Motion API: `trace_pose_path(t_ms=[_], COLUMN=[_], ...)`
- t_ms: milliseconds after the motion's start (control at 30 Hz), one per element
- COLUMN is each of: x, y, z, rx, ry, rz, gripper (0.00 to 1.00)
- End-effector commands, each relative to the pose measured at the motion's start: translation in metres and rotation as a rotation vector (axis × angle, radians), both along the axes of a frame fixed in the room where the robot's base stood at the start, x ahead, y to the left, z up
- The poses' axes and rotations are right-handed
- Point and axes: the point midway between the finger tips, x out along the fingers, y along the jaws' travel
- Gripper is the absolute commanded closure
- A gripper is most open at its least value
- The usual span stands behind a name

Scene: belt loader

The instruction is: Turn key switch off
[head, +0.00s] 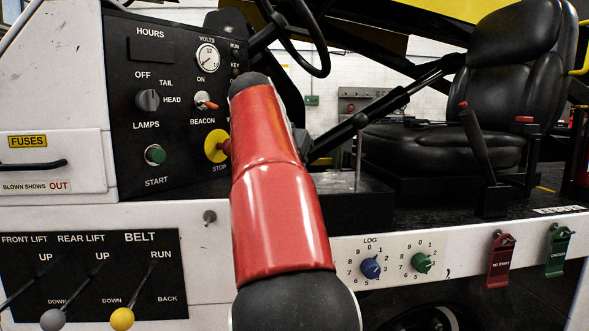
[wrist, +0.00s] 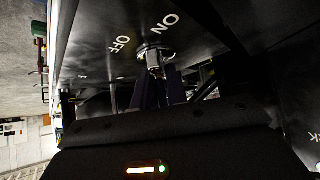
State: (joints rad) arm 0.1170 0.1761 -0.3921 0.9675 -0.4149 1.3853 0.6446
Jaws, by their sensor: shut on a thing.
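The key switch (wrist: 153,50) shows in the wrist view as a round metal collar with a key in it, on a dark panel (wrist: 95,50) lettered ON and OFF. My gripper (wrist: 157,76) is shut on the key, with a dark finger on each side. I cannot tell for sure which label the key points to. In the head view my red arm hides the key switch and the gripper; only a small KEY label shows beside the arm on the black instrument panel (head: 125,105).
Near my arm on the panel are the yellow stop button (head: 214,146), the beacon switch (head: 206,102), the lamps knob (head: 148,100) and the green start button (head: 155,154). Belt levers (head: 122,318) stand low left. The steering wheel (head: 318,68) and seat (head: 490,90) are to the right.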

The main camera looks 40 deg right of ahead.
Motion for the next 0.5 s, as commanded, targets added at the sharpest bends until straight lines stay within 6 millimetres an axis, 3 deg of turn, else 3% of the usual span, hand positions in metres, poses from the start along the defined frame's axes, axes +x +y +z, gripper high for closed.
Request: trace_pose_path(t_ms=[500], x=[-0.0028], y=[-0.0012], z=[0.0015], rx=[0.001], ry=[-0.001], rz=[0.259], gripper=[1.00])
